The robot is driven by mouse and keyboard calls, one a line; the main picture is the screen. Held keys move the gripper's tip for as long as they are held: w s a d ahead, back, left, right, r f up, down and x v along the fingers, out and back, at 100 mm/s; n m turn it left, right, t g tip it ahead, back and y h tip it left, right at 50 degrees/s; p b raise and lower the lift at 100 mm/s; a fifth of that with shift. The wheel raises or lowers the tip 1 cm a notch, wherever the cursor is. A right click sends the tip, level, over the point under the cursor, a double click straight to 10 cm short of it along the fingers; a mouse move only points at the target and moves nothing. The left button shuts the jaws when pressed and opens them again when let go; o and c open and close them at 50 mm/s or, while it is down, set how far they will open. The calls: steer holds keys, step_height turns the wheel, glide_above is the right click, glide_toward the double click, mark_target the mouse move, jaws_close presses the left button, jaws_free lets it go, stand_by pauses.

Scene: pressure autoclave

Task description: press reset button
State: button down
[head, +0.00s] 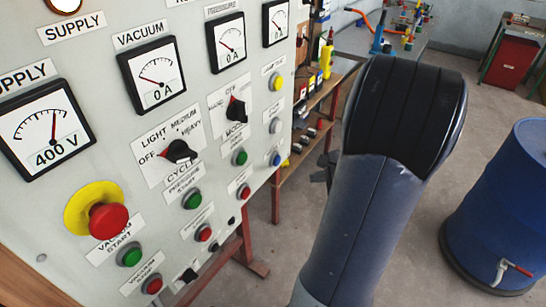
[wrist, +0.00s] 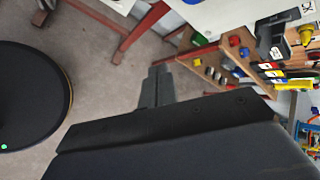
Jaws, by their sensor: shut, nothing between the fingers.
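The grey control panel (head: 60,185) fills the left of the head view. A blue button (head: 276,159) sits at its lower right, with a red button (head: 243,192) lower left of it and a white one (head: 275,126) above. The label wording there is too small to read, so I cannot tell which is the reset button. My gripper (head: 325,172) shows only in part behind my arm, right of the panel and apart from it. In the wrist view my gripper (wrist: 158,78) is shut and empty, pointing over the floor near the panel (wrist: 225,12).
A red emergency knob (head: 108,217) and rotary switches (head: 180,151) stick out of the panel. A wooden shelf (head: 297,130) with small items stands behind it. A blue barrel (head: 505,200) with a tap stands at the right. Floor between is clear.

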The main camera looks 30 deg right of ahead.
mark_target(277, 161)
stand_by(0.3)
steer(key=w+a+p, duration=0.1)
steer(key=w+a, duration=0.2)
steer(key=w, duration=0.5)
steer(key=shift+a, duration=0.2)
steer(key=shift+w, duration=0.1)
stand_by(1.8)
steer(key=shift+w+a, duration=0.15)
steer(key=shift+w, duration=0.15)
steer(key=shift+w+a, duration=0.2)
steer(key=shift+w, duration=0.25)
stand_by(0.7)
steer(key=shift+s+b, duration=0.1)
steer(key=shift+b, duration=0.2)
steer(key=shift+s+d, duration=0.35)
steer(key=shift+s, duration=0.4)
